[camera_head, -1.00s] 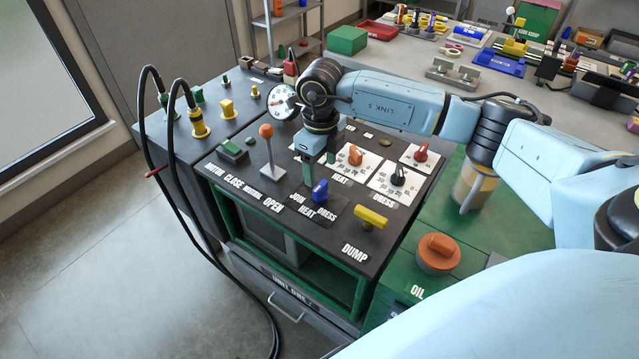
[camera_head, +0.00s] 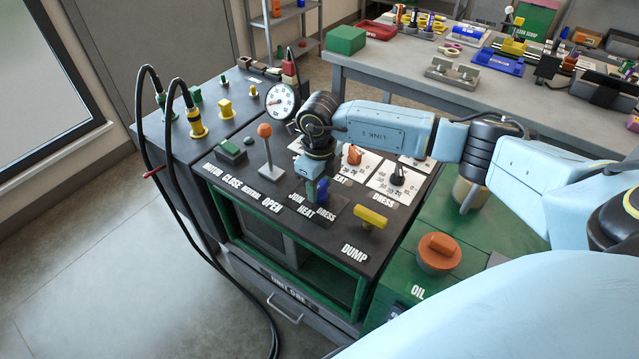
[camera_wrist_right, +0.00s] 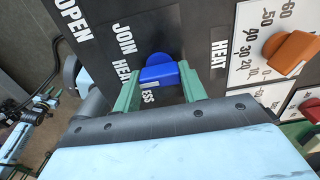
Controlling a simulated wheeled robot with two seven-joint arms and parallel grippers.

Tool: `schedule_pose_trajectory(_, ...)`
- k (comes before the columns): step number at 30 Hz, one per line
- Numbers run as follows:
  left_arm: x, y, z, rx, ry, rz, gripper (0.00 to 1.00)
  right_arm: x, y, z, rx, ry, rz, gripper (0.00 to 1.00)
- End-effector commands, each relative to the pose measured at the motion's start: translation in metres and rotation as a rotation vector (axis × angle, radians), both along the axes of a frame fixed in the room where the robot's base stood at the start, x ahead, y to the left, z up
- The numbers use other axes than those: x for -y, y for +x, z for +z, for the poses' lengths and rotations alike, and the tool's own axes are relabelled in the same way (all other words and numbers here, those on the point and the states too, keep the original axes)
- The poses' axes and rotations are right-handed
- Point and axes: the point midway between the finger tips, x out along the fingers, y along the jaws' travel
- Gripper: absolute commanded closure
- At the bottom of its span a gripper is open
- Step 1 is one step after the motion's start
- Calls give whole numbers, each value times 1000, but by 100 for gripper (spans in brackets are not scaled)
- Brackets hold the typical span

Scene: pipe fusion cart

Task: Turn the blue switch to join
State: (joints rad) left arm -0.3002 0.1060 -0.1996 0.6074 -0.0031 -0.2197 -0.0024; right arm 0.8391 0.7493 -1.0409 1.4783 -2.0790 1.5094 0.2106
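The blue switch (camera_head: 322,188) stands on the dark control panel (camera_head: 290,224), close to the JOIN, HEAT and DRESS labels. In the right wrist view the blue switch (camera_wrist_right: 160,73) sits between the two green fingers of my right gripper (camera_wrist_right: 160,88). The fingers are apart, one on each side of it; I cannot tell whether they touch it. In the head view my right gripper (camera_head: 316,186) is low over the switch and partly hides it. The DRESS label is partly covered in the wrist view.
An orange-knobbed lever (camera_head: 266,150) stands left of my right gripper, and a yellow DUMP handle (camera_head: 370,218) to its right. An orange dial knob (camera_wrist_right: 290,52) and a black knob (camera_head: 397,176) are close behind. A round gauge (camera_head: 281,101) stands further back.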

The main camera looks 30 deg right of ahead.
Motion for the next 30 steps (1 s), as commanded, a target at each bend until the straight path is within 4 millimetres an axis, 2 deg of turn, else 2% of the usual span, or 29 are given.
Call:
schedule_pose_trajectory(1, 0, 0, 0, 0, 0, 0, 64, 0, 0, 0, 0, 0, 0, 72)
schedule_pose_trajectory(3, 0, 0, 0, 0, 0, 0, 64, 0, 0, 0, 0, 0, 0, 81)
schedule_pose_trajectory(14, 1, 7, 4, 12, -2, 1, 64, 0, 0, 1, 1, 1, -61, 81)
schedule_pose_trajectory(23, 6, 9, 16, 17, -9, 5, 64, -1, 0, 3, 0, 1, -273, 81)
schedule_pose_trajectory(30, 25, 9, 27, 16, -34, 15, 64, 0, 0, 3, 0, 1, -493, 81)
